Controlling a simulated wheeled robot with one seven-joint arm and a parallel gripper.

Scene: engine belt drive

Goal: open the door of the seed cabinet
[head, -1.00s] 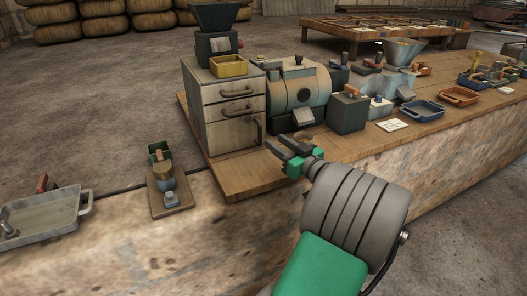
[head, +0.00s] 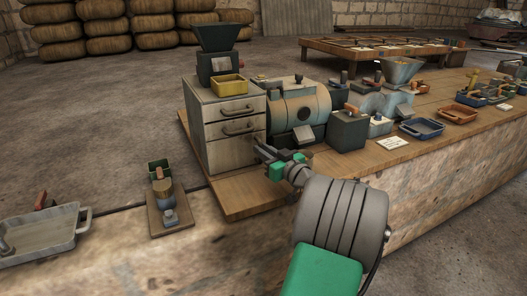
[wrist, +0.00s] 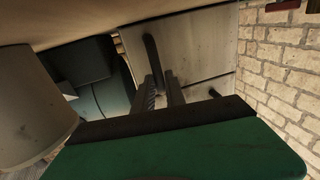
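The seed cabinet (head: 193,125) is a weathered grey-beige box at the left end of the wooden bench top. Its front has drawers with dark horizontal handles above and a plain door (head: 228,153) at the bottom, which looks shut. My gripper (head: 263,152) is at the door's right edge and covers the door handle in the head view. In the wrist view my gripper's two dark fingers (wrist: 161,88) are apart. A dark bar handle (wrist: 151,52) lies just beyond and in line with their tips. I cannot tell whether they touch it.
A yellow tray (head: 229,86) and a dark hopper machine (head: 217,55) stand on the cabinet. A drum machine (head: 302,112) stands close on its right. A small wooden stand (head: 168,205) is to the left. The bench top before the door is clear.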

